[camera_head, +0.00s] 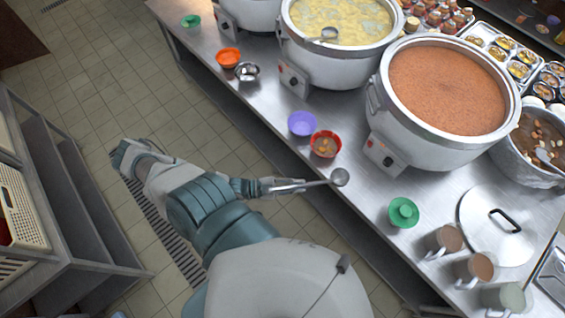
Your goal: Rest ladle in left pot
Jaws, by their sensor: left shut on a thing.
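My left gripper (285,186) is shut on a metal ladle. The ladle's round bowl (340,177) points right, over the counter's front edge and apart from any pot. A large pot of yellow congee (337,62) stands at top centre, with another ladle (329,34) lying in it. A large pot of reddish-brown food (446,90) stands to its right. Another white pot (251,13) is cut off by the top edge, so I cannot see its contents. My right gripper is not in view.
A red bowl (326,144) and a purple bowl (302,123) stand near the ladle. A rack (75,200) stands at left beyond the floor.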

